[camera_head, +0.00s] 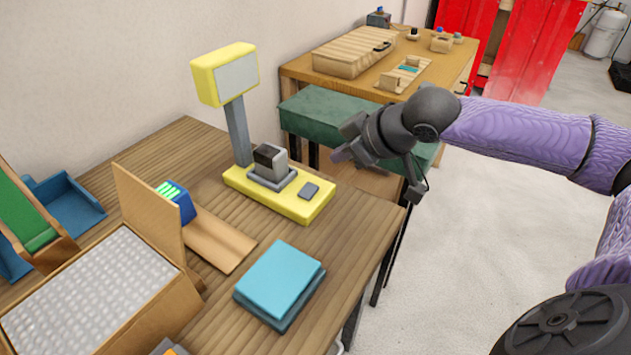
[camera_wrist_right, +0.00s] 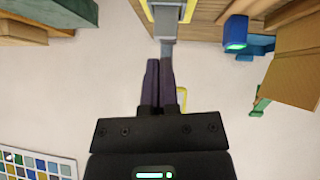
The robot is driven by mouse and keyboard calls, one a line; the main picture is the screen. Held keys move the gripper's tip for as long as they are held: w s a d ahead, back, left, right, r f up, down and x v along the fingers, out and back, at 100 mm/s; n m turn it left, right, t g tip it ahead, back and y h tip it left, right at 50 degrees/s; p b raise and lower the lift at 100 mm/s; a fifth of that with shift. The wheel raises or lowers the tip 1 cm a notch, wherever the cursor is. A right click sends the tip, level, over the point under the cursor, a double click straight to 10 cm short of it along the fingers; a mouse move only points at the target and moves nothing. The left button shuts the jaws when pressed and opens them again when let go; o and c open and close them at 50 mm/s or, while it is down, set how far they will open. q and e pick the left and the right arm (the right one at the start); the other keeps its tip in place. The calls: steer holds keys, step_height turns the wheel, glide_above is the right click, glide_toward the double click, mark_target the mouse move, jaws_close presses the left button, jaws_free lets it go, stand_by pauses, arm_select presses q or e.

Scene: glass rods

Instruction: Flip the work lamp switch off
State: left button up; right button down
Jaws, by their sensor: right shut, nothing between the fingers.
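The work lamp (camera_head: 235,130) stands on the wooden table, with a yellow head, a pale grey panel, a grey post and a yellow base. A blocky dark switch (camera_head: 270,160) on a grey mount sits on the base, beside a small flat grey pad (camera_head: 309,190). I cannot tell the switch's position or whether the lamp is lit. My right gripper (camera_head: 345,152) is shut and empty, in the air right of the lamp and apart from it. The right wrist view shows its closed fingers (camera_wrist_right: 160,65) and part of the yellow lamp (camera_wrist_right: 168,12) beyond them. My left gripper is out of view.
A blue pad stack (camera_head: 278,280), a cardboard box (camera_head: 150,322) and a small blue holder with green rods (camera_head: 177,201) are on the table. A green-topped bench (camera_head: 310,115) and a farther wooden table (camera_head: 455,70) stand behind. Open floor lies right.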

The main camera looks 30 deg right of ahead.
steer(key=b, duration=0.3)
glide_above(306, 184)
steer(key=s, duration=0.2)
steer(key=f, duration=0.7)
steer(key=shift+s, duration=0.2)
steer(key=f+b, duration=0.1)
steer(key=f, duration=0.1)
steer(key=shift+d+f+b, duration=0.3)
steer(key=shift+b, duration=0.05)
steer(key=shift+f, duration=0.3)
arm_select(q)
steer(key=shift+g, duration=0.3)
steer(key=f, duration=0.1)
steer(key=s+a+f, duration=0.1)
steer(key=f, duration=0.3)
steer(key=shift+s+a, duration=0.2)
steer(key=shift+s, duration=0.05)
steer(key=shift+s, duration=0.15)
